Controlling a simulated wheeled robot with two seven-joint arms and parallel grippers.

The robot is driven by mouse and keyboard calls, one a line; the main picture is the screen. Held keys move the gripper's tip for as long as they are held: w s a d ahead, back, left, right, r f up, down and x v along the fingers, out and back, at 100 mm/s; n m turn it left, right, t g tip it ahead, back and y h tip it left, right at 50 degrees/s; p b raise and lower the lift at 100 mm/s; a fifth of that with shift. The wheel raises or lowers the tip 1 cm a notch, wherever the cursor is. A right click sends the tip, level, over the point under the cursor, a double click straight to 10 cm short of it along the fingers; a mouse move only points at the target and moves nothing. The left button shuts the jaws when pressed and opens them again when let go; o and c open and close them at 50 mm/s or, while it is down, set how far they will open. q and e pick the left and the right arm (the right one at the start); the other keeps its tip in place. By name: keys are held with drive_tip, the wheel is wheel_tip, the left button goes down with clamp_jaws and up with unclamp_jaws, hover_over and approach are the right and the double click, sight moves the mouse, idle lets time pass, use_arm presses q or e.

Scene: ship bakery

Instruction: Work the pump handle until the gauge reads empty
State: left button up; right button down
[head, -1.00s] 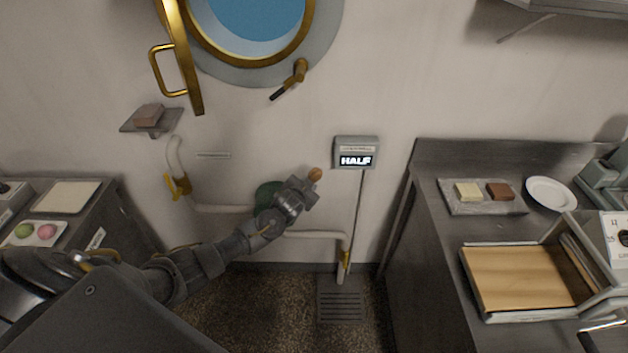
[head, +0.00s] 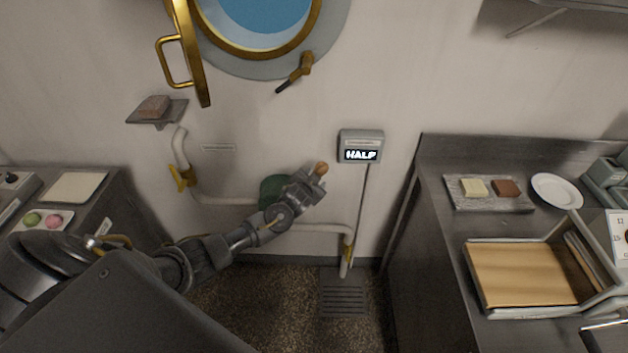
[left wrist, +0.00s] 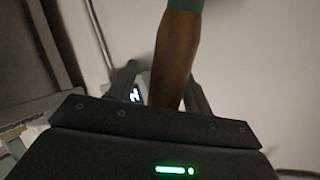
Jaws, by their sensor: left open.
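The pump is a green body (head: 272,190) on the white wall pipe, mostly hidden behind my left arm. Its wooden handle end (head: 321,168) shows just past my left gripper (head: 314,183). In the left wrist view the brown handle (left wrist: 175,60) runs down between the two fingers of my left gripper (left wrist: 165,85). The jaws are open around it; I cannot tell if they touch it. The gauge (head: 361,146) on the wall, right of the handle, reads HALF. My right gripper is not in view.
A steel counter (head: 440,245) at right bears a slab, a white plate (head: 556,191) and a wooden-bottomed tray. A porthole with its brass frame swung open (head: 190,60) is above. A small shelf (head: 158,114) and a left counter stand at left. A floor drain (head: 342,291) lies below.

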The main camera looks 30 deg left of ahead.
use_arm(q)
drive_tip(key=b+v, duration=0.1)
drive_tip(key=v, duration=0.9)
drive_tip(key=shift+s+r, duration=0.2)
drive_tip(key=shift+s, duration=0.15)
drive_tip(key=shift+d, duration=0.15)
idle(0.8)
